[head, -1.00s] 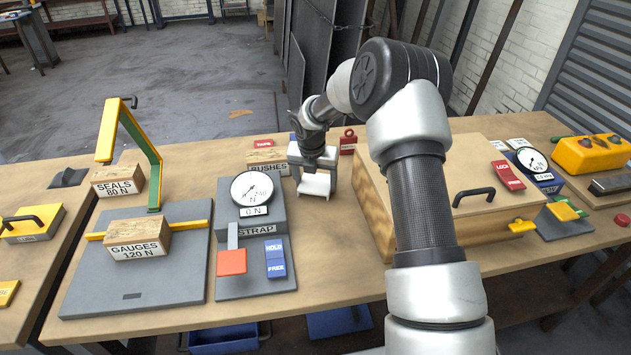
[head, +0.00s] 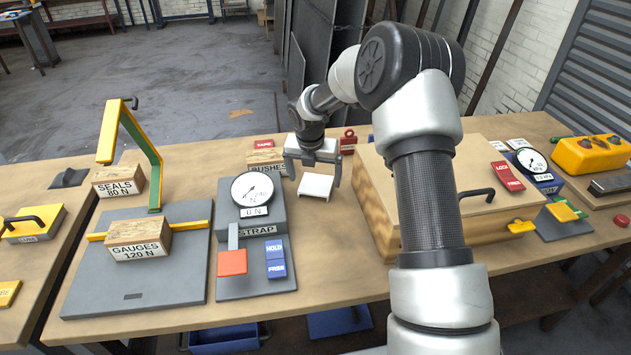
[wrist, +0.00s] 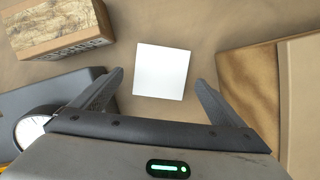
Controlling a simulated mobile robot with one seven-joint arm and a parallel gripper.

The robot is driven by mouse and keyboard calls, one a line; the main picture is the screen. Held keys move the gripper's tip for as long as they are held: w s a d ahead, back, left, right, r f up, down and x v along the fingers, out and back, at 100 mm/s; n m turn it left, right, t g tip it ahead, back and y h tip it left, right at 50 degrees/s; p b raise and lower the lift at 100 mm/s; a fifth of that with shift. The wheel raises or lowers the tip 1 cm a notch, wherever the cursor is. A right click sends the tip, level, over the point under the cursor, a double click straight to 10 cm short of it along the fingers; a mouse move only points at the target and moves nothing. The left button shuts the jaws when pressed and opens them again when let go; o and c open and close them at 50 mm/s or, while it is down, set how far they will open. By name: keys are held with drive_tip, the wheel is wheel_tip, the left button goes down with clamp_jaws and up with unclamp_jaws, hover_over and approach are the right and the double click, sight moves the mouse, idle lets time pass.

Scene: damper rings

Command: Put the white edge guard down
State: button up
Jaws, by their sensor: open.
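The white edge guard (head: 315,186) is a small white piece lying on the wooden bench top, between the strap gauge unit and the large wooden box. In the wrist view the edge guard (wrist: 161,71) shows as a plain white square between and beyond my fingertips. My gripper (head: 312,178) is open above and around it, with a finger to each side. In the wrist view my gripper (wrist: 160,80) has a clear gap between each finger and the guard. Nothing is held.
The strap gauge unit (head: 225,212) stands left of the guard. The BUSHES block (head: 267,157) is behind it to the left. The large wooden box (head: 390,205) is close on the right. Bare bench (head: 325,250) lies in front.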

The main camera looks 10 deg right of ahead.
drive_tip(key=p+v, duration=0.1)
drive_tip(key=v, duration=1.3)
drive_tip(key=shift+d, duration=0.2)
clamp_jaws()
idle(0.8)
